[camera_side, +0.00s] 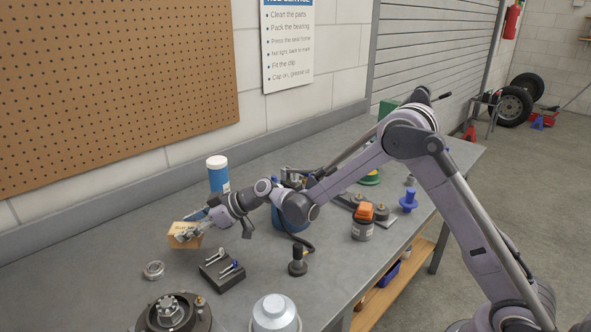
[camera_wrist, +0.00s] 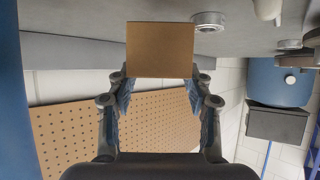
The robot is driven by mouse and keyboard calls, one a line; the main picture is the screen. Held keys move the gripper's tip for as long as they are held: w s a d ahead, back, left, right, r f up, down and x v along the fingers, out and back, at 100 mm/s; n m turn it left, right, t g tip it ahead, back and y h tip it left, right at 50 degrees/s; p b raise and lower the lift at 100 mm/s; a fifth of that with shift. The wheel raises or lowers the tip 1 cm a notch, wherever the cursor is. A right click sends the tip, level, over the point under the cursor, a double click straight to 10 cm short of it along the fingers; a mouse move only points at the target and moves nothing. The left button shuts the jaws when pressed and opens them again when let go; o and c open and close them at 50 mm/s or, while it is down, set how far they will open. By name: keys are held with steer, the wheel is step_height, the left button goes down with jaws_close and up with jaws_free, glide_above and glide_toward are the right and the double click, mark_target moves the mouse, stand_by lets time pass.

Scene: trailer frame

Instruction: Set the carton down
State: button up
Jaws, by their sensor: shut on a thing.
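The carton (camera_side: 182,236) is a small tan box at the left part of the grey bench in the side view. My gripper (camera_side: 198,226) is shut on the carton from its right side. In the wrist view the carton (camera_wrist: 160,45) shows as a plain brown face, with the fingers of my gripper (camera_wrist: 160,78) on its two sides. The carton is low over the bench top; I cannot tell whether its underside touches it.
On the bench (camera_side: 110,290), a metal ring (camera_side: 154,270) and a black block with clips (camera_side: 222,274) lie in front of the carton. A blue canister with a white lid (camera_side: 217,178) stands behind. A hub (camera_side: 175,312) and silver cap (camera_side: 274,315) are nearer. Bench left of the carton is clear.

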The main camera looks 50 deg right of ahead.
mark_target(200, 235)
steer(key=shift+f, duration=2)
steer(key=o, duration=1.4)
steer(key=shift+f, duration=0.1)
steer(key=shift+c, duration=0.2)
steer(key=shift+s+d+r, duration=0.1)
steer(key=shift+r, duration=0.1)
steer(key=s+d+r+m+h, duration=0.1)
steer(key=s+d+r, duration=0.3)
steer(key=s, duration=0.3)
steer(key=s+d+r+m+g+h, duration=0.1)
steer(key=s+d+r+m+h, duration=0.2)
steer(key=s, duration=0.4)
steer(key=s+d+r, duration=0.4)
steer(key=s+r, duration=0.2)
steer(key=s, duration=0.2)
steer(key=s+d+m+h, duration=0.2)
steer(key=s+d, duration=0.1)
steer(key=s, duration=0.3)
steer(key=s+d+f+m+h, duration=0.1)
steer(key=s+d+m+h, duration=0.1)
steer(key=s, duration=0.5)
steer(key=shift+s+d+f+m+g, duration=0.15)
steer(key=shift+d+f+m+g, duration=0.2)
steer(key=shift+d, duration=0.5)
